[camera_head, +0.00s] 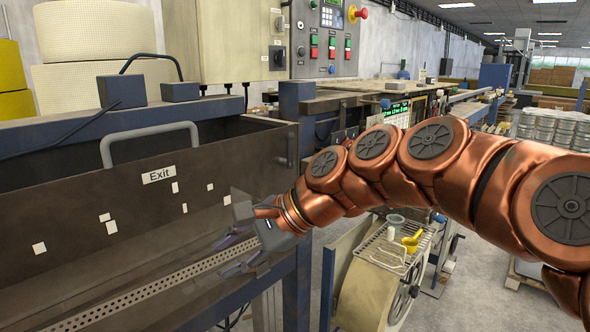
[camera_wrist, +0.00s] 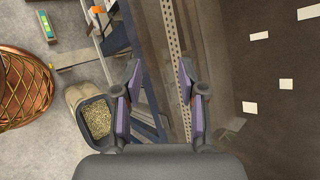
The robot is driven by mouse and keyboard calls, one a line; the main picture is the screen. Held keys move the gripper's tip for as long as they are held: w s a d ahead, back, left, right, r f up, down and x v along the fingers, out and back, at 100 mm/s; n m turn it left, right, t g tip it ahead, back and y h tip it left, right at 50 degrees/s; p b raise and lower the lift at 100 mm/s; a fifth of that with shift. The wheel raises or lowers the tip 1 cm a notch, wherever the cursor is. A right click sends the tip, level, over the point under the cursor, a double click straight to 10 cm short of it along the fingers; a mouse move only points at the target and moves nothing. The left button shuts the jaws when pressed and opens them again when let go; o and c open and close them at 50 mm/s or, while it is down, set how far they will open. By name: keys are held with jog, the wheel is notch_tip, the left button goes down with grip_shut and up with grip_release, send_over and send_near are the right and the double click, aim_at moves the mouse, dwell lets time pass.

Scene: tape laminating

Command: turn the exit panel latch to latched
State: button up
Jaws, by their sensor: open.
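The exit panel (camera_head: 75,205) is a dark, smoky sheet with a white "Exit" label (camera_head: 158,175) and a grey handle (camera_head: 150,130) on its top edge. A small dark upright piece (camera_head: 291,150) at the panel's right end may be the latch; its setting is too small to tell. My gripper (camera_head: 222,256) is in front of the panel's lower right part, below and left of that piece, with fingers apart and nothing between them. In the wrist view my gripper (camera_wrist: 159,72) is open over a perforated strip, with the panel (camera_wrist: 285,125) on the right. No latch is clear there.
A perforated metal strip (camera_head: 150,290) runs along below the panel. A blue frame post (camera_head: 297,105) stands right of the panel. A control box (camera_head: 325,40) is above. A wire rack (camera_head: 395,248) with a yellow scoop is below my arm. A bin of granules (camera_wrist: 97,118) shows left in the wrist view.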

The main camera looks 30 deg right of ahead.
jog(key=w+d+r+m+t+y+b, duration=0.1)
jog(key=w+d+r+m+t, duration=0.25)
jog(key=d, duration=0.25)
jog(key=w+d+r+m+t+y+b, duration=0.1)
jog(key=w+d+r+m+t, duration=0.15)
jog(key=d+r+m, duration=0.25)
jog(key=m+t+b, duration=0.2)
jog(key=m+t, duration=0.1)
jog(key=m, duration=0.4)
send_near(294, 162)
notch_tip(294, 162, up, 5)
jog(key=w+a, duration=0.1)
jog(key=w, duration=0.1)
jog(key=shift+n+h, duration=0.25)
jog(key=shift+h, duration=0.05)
jog(key=shift+p+x, duration=1.05)
jog(key=shift+x, duration=2.85)
jog(key=shift+s+a, duration=0.1)
jog(key=shift+a, duration=0.05)
grip_shut()
